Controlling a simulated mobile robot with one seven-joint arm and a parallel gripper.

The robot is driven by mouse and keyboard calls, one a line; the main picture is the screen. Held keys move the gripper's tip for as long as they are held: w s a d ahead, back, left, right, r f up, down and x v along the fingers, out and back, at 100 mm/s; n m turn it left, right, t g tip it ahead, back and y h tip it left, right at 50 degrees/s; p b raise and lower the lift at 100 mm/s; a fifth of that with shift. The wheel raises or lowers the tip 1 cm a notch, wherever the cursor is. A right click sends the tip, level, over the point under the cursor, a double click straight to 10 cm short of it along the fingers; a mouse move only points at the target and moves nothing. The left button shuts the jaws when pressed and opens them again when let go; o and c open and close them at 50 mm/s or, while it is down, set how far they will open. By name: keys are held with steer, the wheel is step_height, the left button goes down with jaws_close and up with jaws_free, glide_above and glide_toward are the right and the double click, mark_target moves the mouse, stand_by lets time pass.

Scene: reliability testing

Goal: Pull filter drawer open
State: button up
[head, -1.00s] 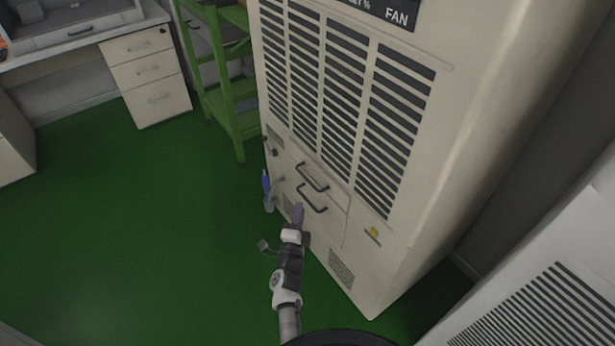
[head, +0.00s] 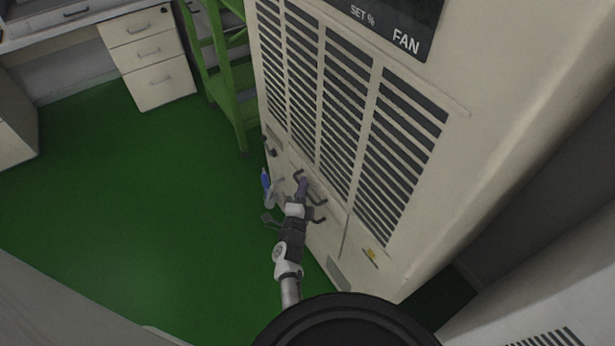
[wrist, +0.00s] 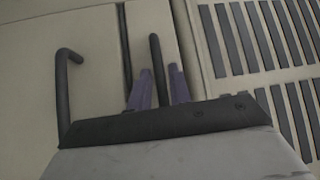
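The beige cabinet's front (head: 334,226) has two dark bar handles one above the other below its vents. The upper handle (head: 320,200) is partly behind my gripper (head: 302,187), and the lower handle (head: 319,219) is partly covered by my wrist. In the wrist view, the purple fingers of my gripper (wrist: 159,88) are a little apart, with one handle's bar (wrist: 156,50) showing between them. Whether they press on it cannot be told. The other handle (wrist: 65,95) stands to the left, past a dark seam (wrist: 124,45). The panels look flush with the cabinet.
Dark vents (head: 345,110) fill the cabinet above the handles. A blue-topped item (head: 267,185) is at the cabinet's left side. A green shelf (head: 228,85) and a white drawer unit (head: 150,60) stand behind. Green floor (head: 150,200) at left is clear.

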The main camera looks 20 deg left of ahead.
steer(key=shift+w, duration=0.2)
steer(key=shift+r, duration=0.1)
steer(key=shift+s, duration=0.1)
jaws_close()
steer(key=shift+s+a, duration=0.1)
steer(key=shift+a, duration=0.05)
